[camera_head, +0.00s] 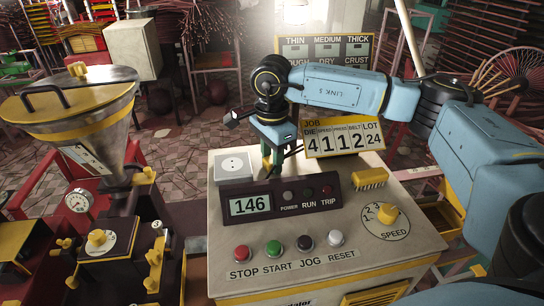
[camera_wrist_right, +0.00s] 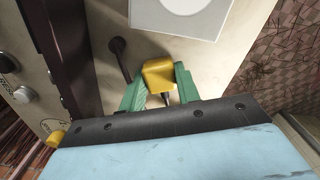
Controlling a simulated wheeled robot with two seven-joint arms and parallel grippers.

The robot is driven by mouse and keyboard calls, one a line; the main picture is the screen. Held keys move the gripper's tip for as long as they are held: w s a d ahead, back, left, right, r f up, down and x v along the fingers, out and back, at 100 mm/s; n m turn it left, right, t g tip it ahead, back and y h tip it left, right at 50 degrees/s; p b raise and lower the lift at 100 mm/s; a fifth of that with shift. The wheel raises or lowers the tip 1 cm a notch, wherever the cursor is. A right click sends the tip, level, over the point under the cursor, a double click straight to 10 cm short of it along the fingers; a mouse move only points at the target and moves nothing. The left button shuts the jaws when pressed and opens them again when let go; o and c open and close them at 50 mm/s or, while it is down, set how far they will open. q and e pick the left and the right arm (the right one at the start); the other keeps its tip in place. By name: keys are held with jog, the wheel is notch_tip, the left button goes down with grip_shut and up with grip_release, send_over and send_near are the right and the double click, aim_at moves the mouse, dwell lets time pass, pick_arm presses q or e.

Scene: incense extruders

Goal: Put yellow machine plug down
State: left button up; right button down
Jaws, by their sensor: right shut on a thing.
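The yellow machine plug (camera_wrist_right: 158,74) is a small rounded block in the right wrist view. It sits between the two green fingers of my right gripper, which are shut on it. In the head view my right gripper (camera_head: 273,160) points down over the back of the console top, just right of a white socket plate (camera_head: 234,166). The plug cannot be made out there. The socket plate also shows at the top of the right wrist view (camera_wrist_right: 180,6), a little apart from the plug. Whether the plug touches the console top I cannot tell. My left gripper is not in view.
A job sign (camera_head: 345,138) stands behind. A hopper machine (camera_head: 75,105) stands left. Bare top lies around the gripper.

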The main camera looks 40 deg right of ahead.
jog(key=c, duration=1)
grip_release()
jog(key=shift+r, duration=0.1)
jog(key=shift+r+p, duration=0.25)
jog(key=shift+p, duration=0.1)
notch_tip(320, 180, up, 12)
jog(key=shift+r, duration=0.25)
